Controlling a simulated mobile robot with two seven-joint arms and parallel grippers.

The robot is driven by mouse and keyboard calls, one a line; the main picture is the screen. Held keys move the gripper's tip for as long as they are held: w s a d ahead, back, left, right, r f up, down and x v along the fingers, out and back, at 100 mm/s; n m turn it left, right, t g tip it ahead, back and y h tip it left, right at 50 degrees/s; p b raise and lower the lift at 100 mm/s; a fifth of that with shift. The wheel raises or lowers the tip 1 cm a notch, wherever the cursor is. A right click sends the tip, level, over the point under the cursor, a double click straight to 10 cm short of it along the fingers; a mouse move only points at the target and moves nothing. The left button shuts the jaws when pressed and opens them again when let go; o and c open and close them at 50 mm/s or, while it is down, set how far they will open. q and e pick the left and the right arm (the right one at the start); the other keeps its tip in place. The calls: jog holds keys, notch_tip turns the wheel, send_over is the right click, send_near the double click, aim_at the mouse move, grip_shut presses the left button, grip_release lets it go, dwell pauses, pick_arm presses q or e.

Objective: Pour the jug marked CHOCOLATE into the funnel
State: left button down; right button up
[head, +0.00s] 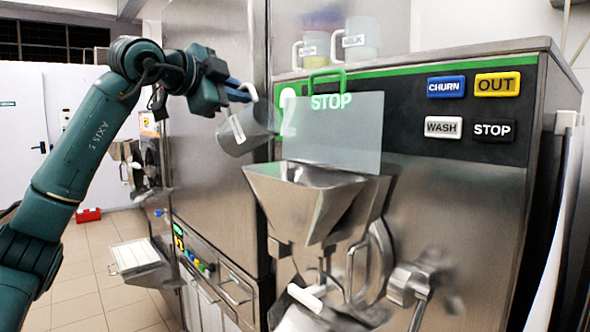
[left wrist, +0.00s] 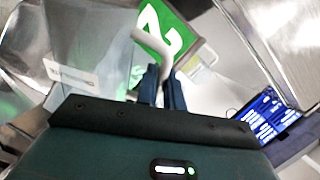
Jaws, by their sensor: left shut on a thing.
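My left gripper (head: 241,93) is shut on the white handle of a see-through grey jug (head: 250,128), held in the air left of and above the steel funnel (head: 315,205). The jug is tilted and apart from the funnel. Its white label is too small to read. In the left wrist view the fingers (left wrist: 161,88) close on the handle (left wrist: 150,58), with the clear jug (left wrist: 95,40) at the left. The funnel is open at the top; its inside bottom is hidden. My right gripper is not in view.
A clear panel (head: 345,140) with a green handle (head: 325,80) stands upright behind the funnel. Two jugs stand higher up, one marked MILK (head: 358,42), the other's label (head: 311,48) unclear. Buttons (head: 470,105) are at the right. Space between held jug and funnel looks clear.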

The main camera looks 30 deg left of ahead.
aim_at(252, 92)
pick_arm(q)
jog(key=shift+d+r, duration=0.1)
jog(key=shift+d, duration=0.1)
jog(key=shift+d+m, duration=0.3)
jog(key=shift+m, duration=0.2)
jog(key=shift+d, duration=0.1)
jog(key=shift+s+d+f+m, duration=0.15)
jog(key=shift+d+m, duration=0.25)
jog(key=shift+d, duration=0.65)
jog(key=shift+d+f, duration=0.1)
jog(key=shift+d, duration=0.1)
jog(key=shift+d+y, duration=0.3)
jog(key=shift+d+f+m, duration=0.1)
jog(key=shift+d+m, duration=0.35)
jog(key=shift+m, duration=0.05)
jog(key=shift+d+r+m, duration=0.2)
jog(key=shift+m, duration=0.2)
